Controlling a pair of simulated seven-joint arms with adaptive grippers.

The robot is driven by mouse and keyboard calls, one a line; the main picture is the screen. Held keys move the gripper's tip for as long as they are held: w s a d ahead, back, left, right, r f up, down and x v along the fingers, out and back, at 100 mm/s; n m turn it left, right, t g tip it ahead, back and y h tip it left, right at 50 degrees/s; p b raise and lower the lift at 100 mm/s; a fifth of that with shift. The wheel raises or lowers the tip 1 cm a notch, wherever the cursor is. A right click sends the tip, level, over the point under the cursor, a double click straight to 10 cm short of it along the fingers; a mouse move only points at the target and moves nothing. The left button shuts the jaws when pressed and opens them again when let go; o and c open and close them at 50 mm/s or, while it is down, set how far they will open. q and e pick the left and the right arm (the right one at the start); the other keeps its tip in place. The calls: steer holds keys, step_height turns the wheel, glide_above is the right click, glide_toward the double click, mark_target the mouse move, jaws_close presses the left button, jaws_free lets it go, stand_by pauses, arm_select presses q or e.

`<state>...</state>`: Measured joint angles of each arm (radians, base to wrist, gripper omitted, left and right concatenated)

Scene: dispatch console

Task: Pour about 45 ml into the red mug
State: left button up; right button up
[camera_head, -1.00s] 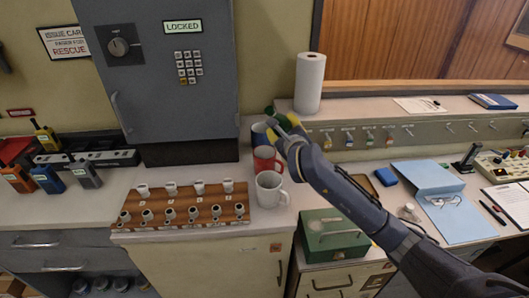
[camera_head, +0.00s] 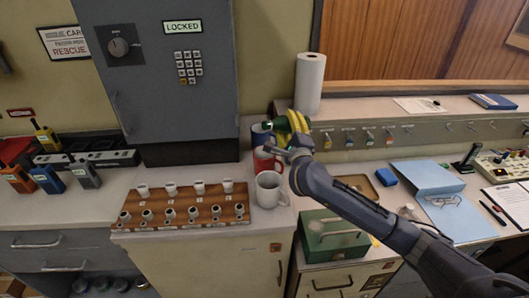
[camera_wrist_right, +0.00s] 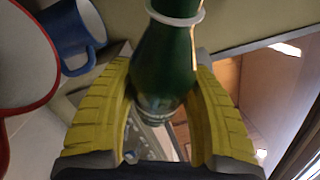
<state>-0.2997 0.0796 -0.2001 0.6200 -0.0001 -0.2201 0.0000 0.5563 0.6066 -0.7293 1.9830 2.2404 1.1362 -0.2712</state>
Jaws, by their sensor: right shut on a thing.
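My right gripper (camera_head: 290,127) has yellow fingers shut on a green bottle (camera_head: 272,125). The bottle is tipped far over, close to level, with its narrow end toward the left, above the mugs. The red mug (camera_head: 262,164) stands upright on the counter just below, partly hidden by the gripper. In the right wrist view the green bottle (camera_wrist_right: 165,65) sits between the yellow fingers (camera_wrist_right: 160,110), and the red mug's rim (camera_wrist_right: 47,100) is at the left. No liquid stream can be made out. My left gripper is not in view.
A blue mug (camera_head: 260,135) stands behind the red mug and a white mug (camera_head: 268,190) in front, both close by. A wooden rack (camera_head: 185,211) with small cups is to the left. A paper roll (camera_head: 309,84) stands behind; a green box (camera_head: 333,238) is at right.

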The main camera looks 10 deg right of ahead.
steer(key=shift+w+d+n+t, duration=0.1)
steer(key=shift+d+n+t, duration=0.2)
steer(key=shift+n, duration=0.8)
steer(key=shift+a+n+t+y, duration=0.1)
steer(key=shift+n+t+y, duration=0.25)
steer(key=shift+n, duration=0.35)
steer(key=shift+r+n+t, duration=0.25)
steer(key=shift+r+n, duration=0.1)
steer(key=shift+n, duration=0.05)
steer(key=shift+w+d+r, duration=0.1)
steer(key=shift+w+d, duration=0.5)
steer(key=shift+d, duration=0.15)
steer(key=shift+w+d+b, duration=0.2)
steer(key=shift+d+b, duration=0.2)
steer(key=shift+d, duration=0.3)
steer(key=shift+r+n+y, duration=0.1)
steer(key=shift+n+y, duration=0.2)
steer(key=shift+y, duration=0.05)
